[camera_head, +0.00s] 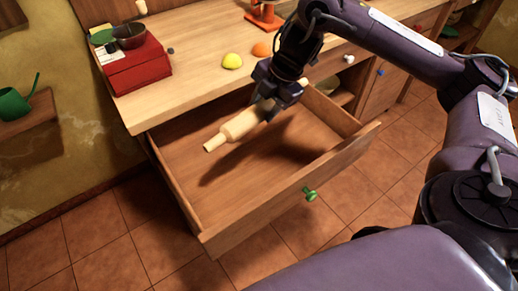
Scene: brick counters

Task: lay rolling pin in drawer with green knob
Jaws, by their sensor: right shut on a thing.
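The rolling pin (240,125) is pale wood. It shows over the open drawer (335,161), and a dark shadow lies on the drawer floor below and beside it. My right gripper (270,105) is shut on the rolling pin near its middle and hides part of it. I cannot tell whether the pin touches the drawer floor. The drawer is pulled well out, is otherwise empty, and has a green knob (309,194) on its front. My left gripper is not in view.
On the wooden counter (190,83) stand a red box (138,72) with a dark bowl (129,36) on it, a yellow lemon (232,61) and an orange fruit (262,49). A green watering can (17,103) is on a shelf at left. Other cabinet fronts are at right.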

